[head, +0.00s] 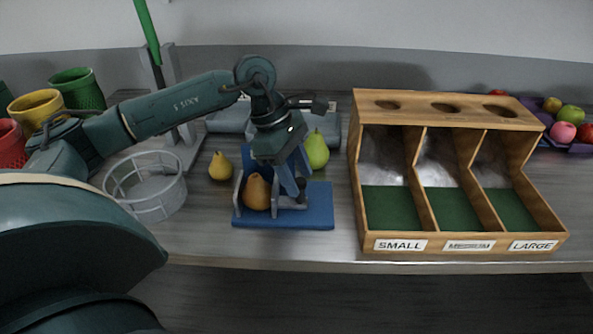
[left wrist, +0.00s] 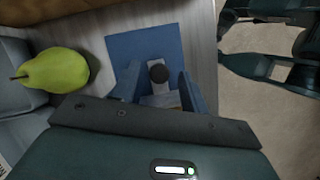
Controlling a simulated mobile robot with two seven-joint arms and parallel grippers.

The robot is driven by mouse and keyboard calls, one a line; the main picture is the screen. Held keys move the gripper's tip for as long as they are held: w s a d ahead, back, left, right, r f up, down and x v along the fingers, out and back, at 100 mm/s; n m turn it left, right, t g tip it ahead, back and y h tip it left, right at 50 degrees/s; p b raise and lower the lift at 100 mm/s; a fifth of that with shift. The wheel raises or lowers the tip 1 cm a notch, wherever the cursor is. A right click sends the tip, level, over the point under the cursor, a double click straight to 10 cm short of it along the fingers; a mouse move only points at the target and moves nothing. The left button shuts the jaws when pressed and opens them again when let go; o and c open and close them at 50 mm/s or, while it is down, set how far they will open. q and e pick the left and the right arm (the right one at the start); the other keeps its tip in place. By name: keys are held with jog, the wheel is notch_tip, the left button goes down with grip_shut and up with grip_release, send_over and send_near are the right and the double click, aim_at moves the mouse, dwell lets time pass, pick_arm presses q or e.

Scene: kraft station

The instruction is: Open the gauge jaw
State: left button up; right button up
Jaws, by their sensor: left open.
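The gauge (head: 318,213) has a blue base and stands near the front of the bench, left of the wooden bin. A brown pear (head: 256,192) is on it, beside an upright grey plate (head: 238,188). My left gripper (head: 293,190) is open and points down over the gauge's right part, close to the pear. In the left wrist view the blue base (left wrist: 142,45) shows, with a round black knob (left wrist: 158,72) between my blue fingers. I cannot tell whether the fingers touch the knob. The pear is hidden in the left wrist view.
A green pear (head: 317,151) stands behind the gauge and a yellow pear (head: 220,166) to its left. A round grey basket (head: 147,187) is further left. The wooden bin (head: 470,245) has three labelled compartments. Dark arm parts of mine (left wrist: 280,70) show at the wrist view's right.

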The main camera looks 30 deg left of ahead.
pick_arm(q)
jog(key=shift+c, duration=0.4)
grip_shut()
jog(key=shift+w+d, duration=0.55)
jog(key=shift+d, duration=0.3)
jog(key=shift+w+d, duration=0.5)
jog(key=shift+d, duration=0.3)
jog(key=shift+o, duration=0.4)
grip_release()
jog(key=shift+a, duration=0.1)
jog(key=w+v, duration=0.1)
jog(key=v, duration=1.2)
jog(key=shift+s+b, duration=0.45)
jog(key=shift+s, duration=0.05)
